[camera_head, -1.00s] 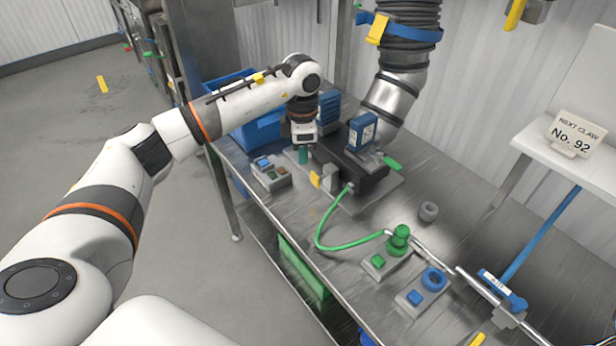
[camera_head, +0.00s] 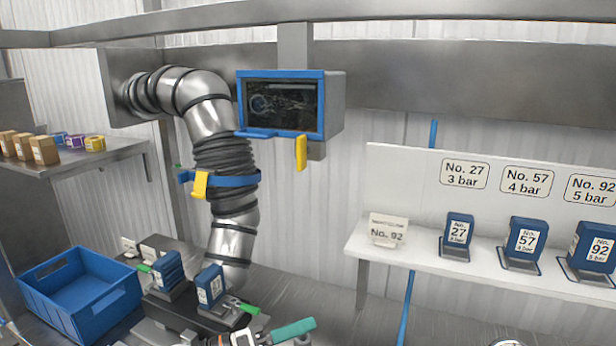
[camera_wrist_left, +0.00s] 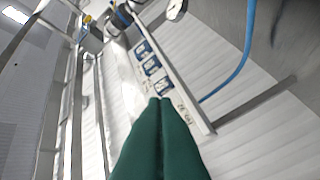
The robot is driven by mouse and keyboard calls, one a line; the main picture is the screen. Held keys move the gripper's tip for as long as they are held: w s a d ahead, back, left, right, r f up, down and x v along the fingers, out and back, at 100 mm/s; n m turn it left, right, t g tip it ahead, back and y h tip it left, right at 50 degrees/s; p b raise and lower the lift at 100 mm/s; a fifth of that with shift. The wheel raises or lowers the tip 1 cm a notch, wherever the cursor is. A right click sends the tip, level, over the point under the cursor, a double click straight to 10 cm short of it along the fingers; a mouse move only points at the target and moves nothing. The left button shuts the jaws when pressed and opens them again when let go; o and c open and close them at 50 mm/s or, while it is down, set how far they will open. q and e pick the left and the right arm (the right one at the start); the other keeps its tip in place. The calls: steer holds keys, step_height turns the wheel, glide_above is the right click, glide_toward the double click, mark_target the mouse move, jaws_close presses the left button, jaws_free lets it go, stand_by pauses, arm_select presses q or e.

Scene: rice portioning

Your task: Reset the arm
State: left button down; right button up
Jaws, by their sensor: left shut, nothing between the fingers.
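My left gripper (camera_head: 296,329) is at the bottom edge of the head view, right of the black fixture on the bench. Its teal fingers lie together with nothing between them, and most of the arm is below the picture. In the left wrist view the two green fingers (camera_wrist_left: 161,135) are side by side and closed. They point toward a white shelf, with free space around the tips. My right gripper is not in view.
A blue bin (camera_head: 80,308) stands left of two blue blocks by the fixture. A jointed metal duct (camera_head: 232,240) hangs down there. A screen (camera_head: 283,104) is above. A white shelf (camera_head: 500,268) at right holds blocks numbered 27, 57 and 92 and a No. 92 card (camera_head: 388,230).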

arm_select(q)
steer(key=w+a+n+t+y, duration=0.1)
steer(key=a+n+t+y, duration=0.45)
steer(key=n, duration=0.45)
steer(key=a+n+t+y, duration=0.45)
steer(key=n+t, duration=0.25)
steer(key=n, duration=0.4)
steer(key=s+a+f+n+g+y, duration=0.3)
steer(key=a+f+n+y, duration=0.1)
steer(key=f+n, duration=0.25)
steer(key=s+a+f+n+g+y, duration=0.3)
steer(key=a+f+n+y, duration=0.15)
steer(key=f, duration=0.25)
steer(key=s+f+n+g, duration=0.3)
steer(key=s+f+g, duration=0.2)
steer(key=s, duration=0.5)
steer(key=s+f+n+g, duration=0.2)
steer(key=s+f+g, duration=0.3)
steer(key=s, duration=0.5)
step_height(320, 180, down, 24)
steer(key=s+a+f+g, duration=0.2)
steer(key=s+a+f, duration=0.1)
steer(key=s+f, duration=1.4)
steer(key=shift+s+a+f, duration=0.15)
steer(key=shift+s+f, duration=0.1)
steer(key=shift+f, duration=0.3)
